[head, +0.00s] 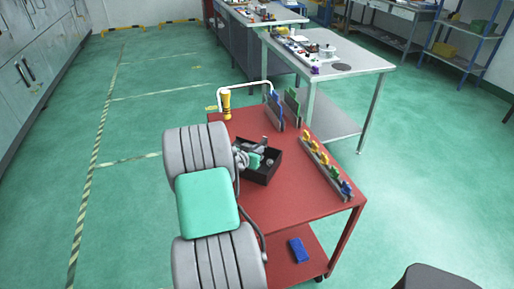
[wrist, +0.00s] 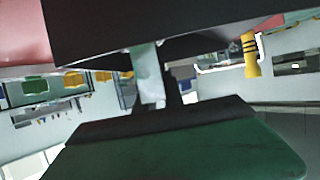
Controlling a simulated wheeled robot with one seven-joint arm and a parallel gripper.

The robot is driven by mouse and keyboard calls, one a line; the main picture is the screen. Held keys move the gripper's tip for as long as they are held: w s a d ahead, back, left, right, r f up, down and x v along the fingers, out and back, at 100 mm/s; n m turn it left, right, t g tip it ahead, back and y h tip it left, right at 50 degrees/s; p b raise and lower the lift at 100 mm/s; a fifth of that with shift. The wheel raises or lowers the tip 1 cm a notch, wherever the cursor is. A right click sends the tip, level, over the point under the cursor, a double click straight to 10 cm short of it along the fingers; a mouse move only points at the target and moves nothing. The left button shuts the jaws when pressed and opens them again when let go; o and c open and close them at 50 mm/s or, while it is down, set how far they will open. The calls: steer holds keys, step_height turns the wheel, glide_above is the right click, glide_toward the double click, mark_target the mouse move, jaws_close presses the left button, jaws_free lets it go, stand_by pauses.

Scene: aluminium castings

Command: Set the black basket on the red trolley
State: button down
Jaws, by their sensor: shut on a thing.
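The black basket (head: 260,173) shows in the head view over the left part of the red trolley's (head: 290,205) top. It looks about level; whether its bottom touches the top I cannot tell. Grey and green shapes show at its opening, partly my gripper. My gripper (head: 252,158) reaches its left side and is shut on it. In the wrist view the basket's dark wall (wrist: 160,25) fills the top, close to my fingers (wrist: 162,85). The exact grip is partly hidden. A patch of red trolley (wrist: 22,35) shows at the upper left.
A rack (head: 325,165) with several coloured pieces stands along the trolley's right side. Blue and green upright plates (head: 283,108) and a yellow banded cylinder (head: 225,103) are at its back. A grey table (head: 345,65) stands behind. The front of the top is clear.

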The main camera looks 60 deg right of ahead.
steer(key=shift+f+b, duration=0.1)
steer(key=shift+b, duration=0.2)
steer(key=c, duration=1.5)
jaws_free()
steer(key=shift+o, duration=0.2)
